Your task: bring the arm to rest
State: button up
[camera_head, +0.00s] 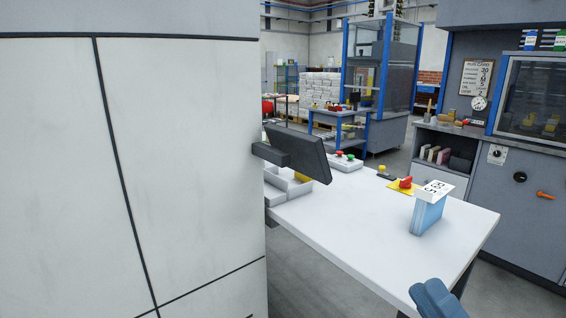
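A blue-grey rounded part (436,300) shows at the bottom edge, in front of the white table; it looks like a piece of my own arm, cut off by the frame. No gripper fingers show, so I cannot see what my gripper holds or how it stands. The white table (345,240) runs from the middle toward the right front. A light-blue block with a white printed card (428,213) on top stands upright near its right end.
A large white panelled cabinet (130,170) fills the left. A dark monitor (300,152) juts from its side over trays (288,188). A red knob on a yellow plate (405,184) is on the table. A grey machine (530,200) stands at right. Floor between is clear.

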jog(key=s+f+m+g+h, duration=0.3)
jog(key=s+m+h, duration=0.3)
jog(key=s+m, duration=0.8)
jog(key=s+f+m+g+h, duration=0.3)
jog(key=s+f+m+h, duration=0.2)
jog(key=s+m, duration=0.9)
jog(key=s+h, duration=0.1)
jog(key=s, duration=0.5)
jog(key=shift+d+f+h, duration=0.2)
jog(key=shift+d+h, duration=0.05)
jog(key=shift+h, duration=0.05)
